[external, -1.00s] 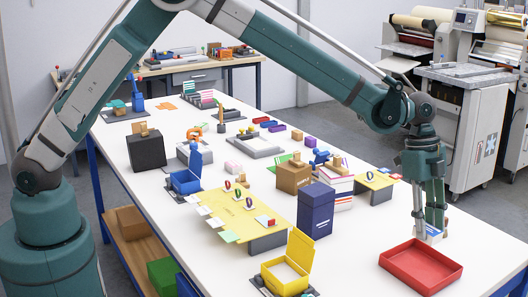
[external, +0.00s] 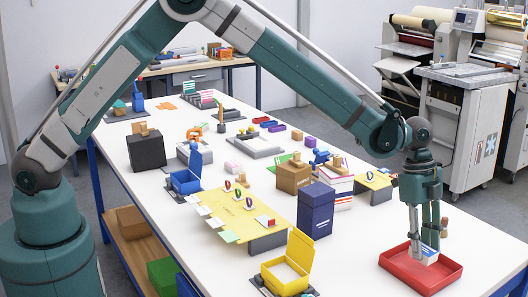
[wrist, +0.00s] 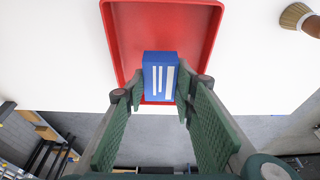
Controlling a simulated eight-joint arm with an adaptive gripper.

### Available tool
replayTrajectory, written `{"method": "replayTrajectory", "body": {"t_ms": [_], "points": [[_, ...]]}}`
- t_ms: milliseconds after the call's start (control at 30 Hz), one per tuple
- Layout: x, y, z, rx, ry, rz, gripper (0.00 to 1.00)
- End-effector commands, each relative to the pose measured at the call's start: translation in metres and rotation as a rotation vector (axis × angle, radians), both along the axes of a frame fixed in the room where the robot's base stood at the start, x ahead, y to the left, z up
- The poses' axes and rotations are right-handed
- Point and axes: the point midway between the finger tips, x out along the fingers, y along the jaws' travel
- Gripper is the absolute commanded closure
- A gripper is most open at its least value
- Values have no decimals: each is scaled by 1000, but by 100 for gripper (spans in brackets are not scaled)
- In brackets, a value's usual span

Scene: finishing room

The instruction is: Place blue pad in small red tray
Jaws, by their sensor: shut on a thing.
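The blue pad (wrist: 153,82) is a small blue block with white stripes. My gripper (wrist: 157,98) is shut on it, one finger on each side. In the external view the pad (external: 430,254) shows between the fingertips of my gripper (external: 426,250), within the outline of the small red tray (external: 408,277). In the wrist view the tray (wrist: 165,22) lies beyond and under the pad, and the pad overlaps its near edge. I cannot tell whether the pad touches the tray floor. The tray looks otherwise empty.
A yellow open box (external: 288,266), a dark blue box (external: 317,211) and a yellow board (external: 245,218) stand left of the tray. The white tabletop between them is clear.

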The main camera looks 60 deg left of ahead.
Motion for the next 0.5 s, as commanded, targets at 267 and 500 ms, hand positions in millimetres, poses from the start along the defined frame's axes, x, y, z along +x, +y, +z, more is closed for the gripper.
{"method": "replayTrajectory", "body": {"t_ms": [267,500], "points": [[0,0,-1,0,0,0,86],[0,0,-15,0,0,0,86]]}}
